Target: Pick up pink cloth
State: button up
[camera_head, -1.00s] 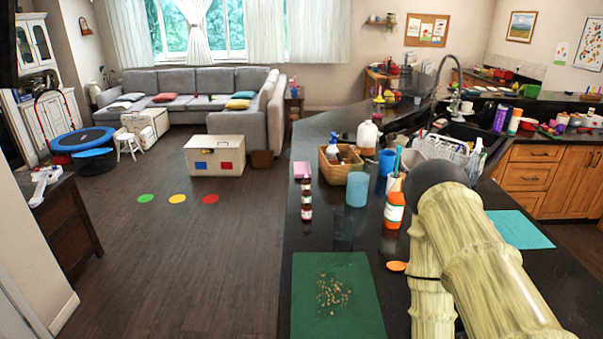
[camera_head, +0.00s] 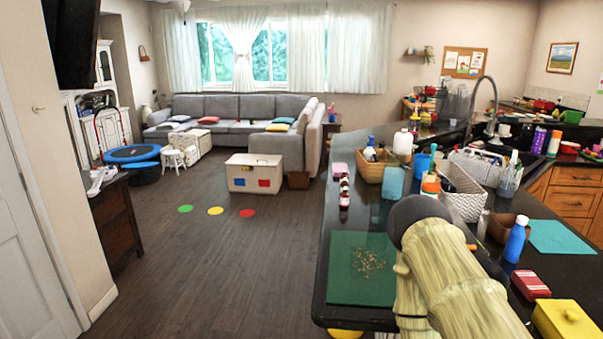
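A flat teal cloth-like sheet (camera_head: 561,237) lies on the counter at the right. My arm, pale and wood-patterned with a dark rounded joint, reaches over the counter at the lower middle and hides part of it. My gripper is not in view.
A green board (camera_head: 345,285) with crumbs lies left of my arm. A blue bottle (camera_head: 515,240), red package (camera_head: 530,284) and yellow box (camera_head: 568,322) stand right of it. Bottles, a wicker basket (camera_head: 370,172) and a white basket (camera_head: 466,200) crowd the counter.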

aim_at(337, 168)
jog(key=u, duration=1)
jog(key=i, duration=2.85)
jog(key=z, duration=2)
